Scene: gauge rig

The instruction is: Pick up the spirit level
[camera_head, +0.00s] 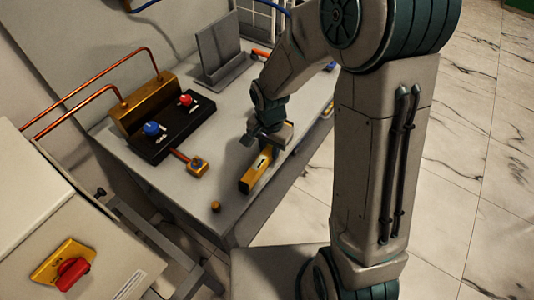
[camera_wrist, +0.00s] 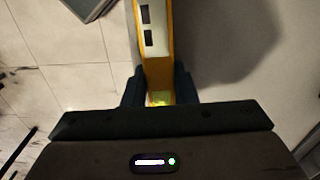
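The spirit level (camera_head: 257,172) is a yellow bar with a pale label and dark windows. In the head view it lies aslant near the right edge of the grey bench, its near end towards the camera. In the wrist view the spirit level (camera_wrist: 155,62) runs up from between the fingers to the top edge. My gripper (camera_head: 268,142) is at its far end. In the wrist view my gripper (camera_wrist: 160,92) has a finger against each side of the bar, with no clear gap. I cannot tell whether the bar is off the bench.
On the bench (camera_head: 190,218) stand a black valve block (camera_head: 172,130) with blue and red knobs, a small brass fitting (camera_head: 198,165), a brass knob (camera_head: 215,206) and a grey upright plate (camera_head: 218,50). A cabinet with a red switch (camera_head: 72,273) is at left.

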